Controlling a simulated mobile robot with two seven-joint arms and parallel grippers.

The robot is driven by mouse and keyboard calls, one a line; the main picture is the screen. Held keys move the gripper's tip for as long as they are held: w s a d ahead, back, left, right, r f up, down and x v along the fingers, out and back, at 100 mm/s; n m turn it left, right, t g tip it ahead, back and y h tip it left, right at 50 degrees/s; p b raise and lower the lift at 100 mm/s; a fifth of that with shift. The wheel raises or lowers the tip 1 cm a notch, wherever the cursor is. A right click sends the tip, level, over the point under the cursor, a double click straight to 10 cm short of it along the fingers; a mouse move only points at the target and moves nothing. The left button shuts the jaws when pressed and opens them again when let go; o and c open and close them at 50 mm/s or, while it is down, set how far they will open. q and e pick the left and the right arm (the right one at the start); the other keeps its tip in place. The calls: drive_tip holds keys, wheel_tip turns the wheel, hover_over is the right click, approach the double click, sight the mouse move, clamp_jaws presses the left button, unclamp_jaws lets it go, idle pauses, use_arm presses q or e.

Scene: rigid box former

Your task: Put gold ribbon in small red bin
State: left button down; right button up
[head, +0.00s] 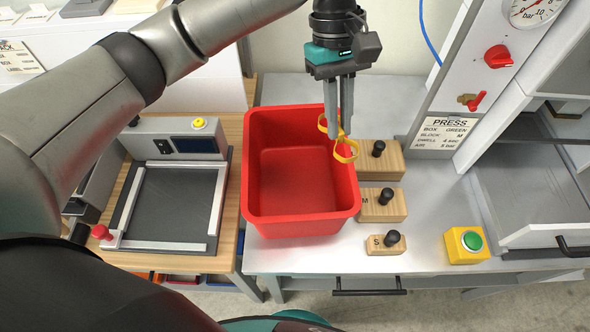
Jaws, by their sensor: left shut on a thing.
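The small red bin (300,215) stands open and upright on the metal bench, and its visible inside looks empty. My left gripper (341,132) points down above the bin's right side. It is shut on the gold ribbon (346,151), a yellow looped strip at the fingertips. In the picture the ribbon overlaps the bin's right rim; its exact height above the bin I cannot tell. My right gripper does not show.
Wooden blocks with black knobs (381,204) stand right of the bin. A yellow box with a green button (466,245) sits near the bench's front edge. The press panel (463,110) rises at right. A framed plate (172,205) lies on the left table.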

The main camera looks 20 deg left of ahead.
use_arm(q)
drive_tip(key=n+p, duration=0.1)
drive_tip(key=n, duration=0.1)
drive_tip(key=n+t+p, duration=0.1)
drive_tip(key=n+p, duration=0.1)
drive_tip(key=a+n+h+p, duration=0.1)
drive_tip(key=n, duration=0.1)
drive_tip(key=shift+w+r+p, duration=0.15)
drive_tip(key=shift+w+p, duration=0.15)
drive_tip(key=a+f+n+t+p, duration=0.2)
drive_tip(key=a+n+p, duration=0.3)
drive_tip(key=n, duration=0.3)
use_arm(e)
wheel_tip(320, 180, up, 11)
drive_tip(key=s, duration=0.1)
use_arm(q)
drive_tip(key=b, duration=0.3)
hover_over(300, 186)
drive_tip(key=a, duration=0.1)
drive_tip(key=shift+n+t, duration=0.3)
drive_tip(key=shift+t, duration=0.1)
drive_tip(key=f, duration=1.6)
drive_tip(key=shift+s, duration=0.3)
drive_tip(key=shift+a+f+b, duration=0.1)
drive_tip(key=shift+f+b, duration=0.45)
drive_tip(key=shift+f, duration=1.6)
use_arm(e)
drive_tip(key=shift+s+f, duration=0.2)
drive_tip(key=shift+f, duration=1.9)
